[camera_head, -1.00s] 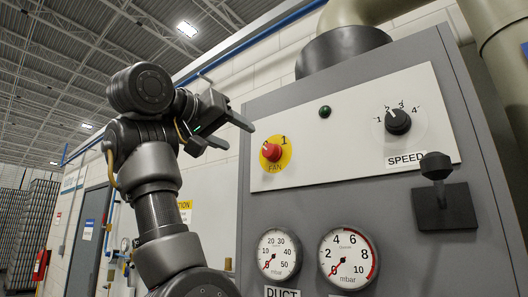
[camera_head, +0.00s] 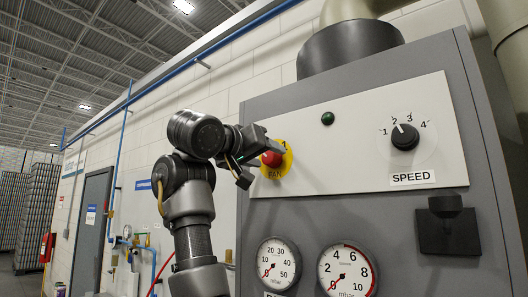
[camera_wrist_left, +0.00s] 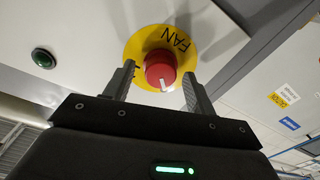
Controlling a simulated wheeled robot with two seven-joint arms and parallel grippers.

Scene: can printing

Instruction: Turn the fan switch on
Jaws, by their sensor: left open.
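The fan switch (camera_head: 271,158) is a red knob on a round yellow plate marked FAN, on the white panel of the grey cabinet. It also shows in the left wrist view (camera_wrist_left: 160,68), with a white mark on its face. My left gripper (camera_head: 262,162) is at the switch, its fingers open. In the left wrist view the fingertips (camera_wrist_left: 158,80) stand on either side of the knob, with gaps between them and it. Part of the yellow plate is hidden behind the fingers. My right gripper is not in view.
On the same panel are a dark green lamp (camera_head: 327,118) and a black speed knob (camera_head: 405,137). Below are two pressure gauges (camera_head: 279,265) and (camera_head: 347,271), and a black lever (camera_head: 446,206) at the right. A wall with a door (camera_head: 91,225) runs off at the left.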

